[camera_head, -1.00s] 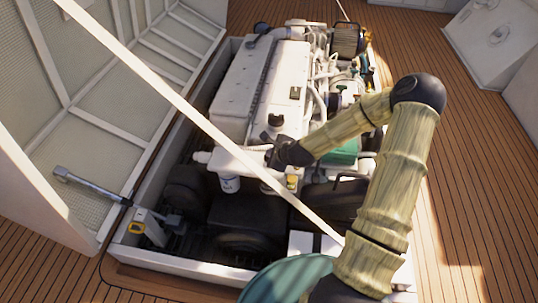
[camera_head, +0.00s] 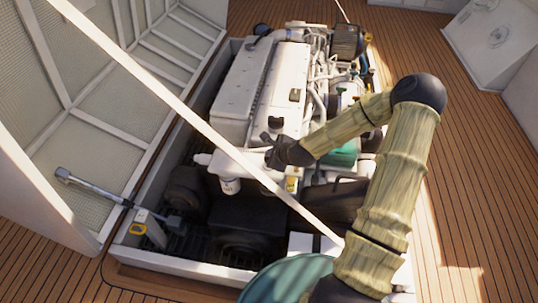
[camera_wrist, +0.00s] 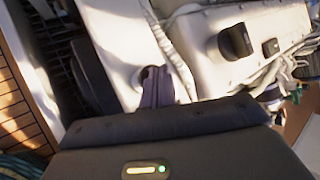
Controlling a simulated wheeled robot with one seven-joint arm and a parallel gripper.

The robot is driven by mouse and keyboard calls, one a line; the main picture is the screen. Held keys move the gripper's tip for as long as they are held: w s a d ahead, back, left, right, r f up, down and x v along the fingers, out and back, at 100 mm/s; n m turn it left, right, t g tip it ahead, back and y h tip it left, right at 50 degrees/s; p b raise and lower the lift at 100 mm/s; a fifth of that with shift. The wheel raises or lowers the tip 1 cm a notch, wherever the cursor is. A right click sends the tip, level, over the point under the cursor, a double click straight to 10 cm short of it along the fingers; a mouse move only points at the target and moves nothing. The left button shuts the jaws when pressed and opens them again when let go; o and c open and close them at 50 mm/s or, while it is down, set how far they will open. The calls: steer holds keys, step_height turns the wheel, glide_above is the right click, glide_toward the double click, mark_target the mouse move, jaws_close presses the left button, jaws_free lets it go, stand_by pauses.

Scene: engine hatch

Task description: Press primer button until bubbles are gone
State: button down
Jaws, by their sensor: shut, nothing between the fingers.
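The white engine (camera_head: 240,85) sits in the open hatch, and its white housing also fills the top of the wrist view (camera_wrist: 110,35). My gripper (camera_head: 267,143) is over the front part of the engine, above a white filter (camera_head: 229,186) and a small yellow-marked part (camera_head: 291,184). In the wrist view its fingers (camera_wrist: 153,78) are shut and empty, close to a dark round spot on the white housing. I cannot tell whether they touch it. I cannot make out the primer button for certain, nor any bubbles. A black cap (camera_wrist: 234,42) stands right of the fingers.
A pale strut (camera_head: 180,105) crosses diagonally in front of the engine. The raised hatch lid (camera_head: 110,80) stands at left. Hoses (camera_wrist: 178,55) run beside the fingers.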

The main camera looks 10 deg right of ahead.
steer(key=shift+r+p, duration=0.3)
steer(key=shift+r, duration=0.2)
step_height(320, 180, up, 5)
steer(key=p, duration=0.4)
steer(key=shift+r+p, duration=0.1)
steer(key=shift+p, duration=0.25)
stand_by(0.6)
